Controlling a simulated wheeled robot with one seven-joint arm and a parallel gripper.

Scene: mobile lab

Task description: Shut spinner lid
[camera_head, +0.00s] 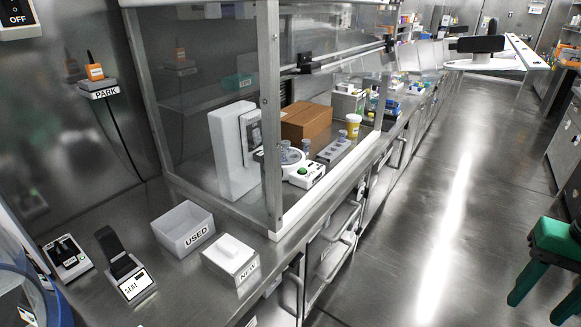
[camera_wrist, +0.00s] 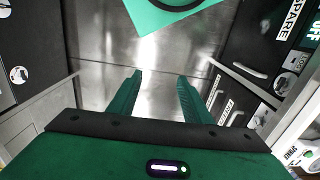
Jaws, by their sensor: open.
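A small white bench device with a green button (camera_head: 304,173), which looks like the spinner, stands inside the clear-walled hood in the head view. A pale round part sits at its back left, beside small clear cups. The hood's corner post and clear panel stand in front, and I cannot tell clearly how its lid stands. My gripper (camera_head: 537,308) is at the lower right of the head view, over the aisle floor and away from the bench. In the wrist view its two green fingers (camera_wrist: 160,77) are apart, with only floor visible between them.
The hood's metal corner post (camera_head: 270,115) borders its opening. A brown box (camera_head: 306,122) and a yellow-labelled cup (camera_head: 353,125) stand near the device. The USED bin (camera_head: 184,228) and NEW box (camera_head: 231,258) are on the near bench. The aisle floor (camera_head: 440,200) is clear.

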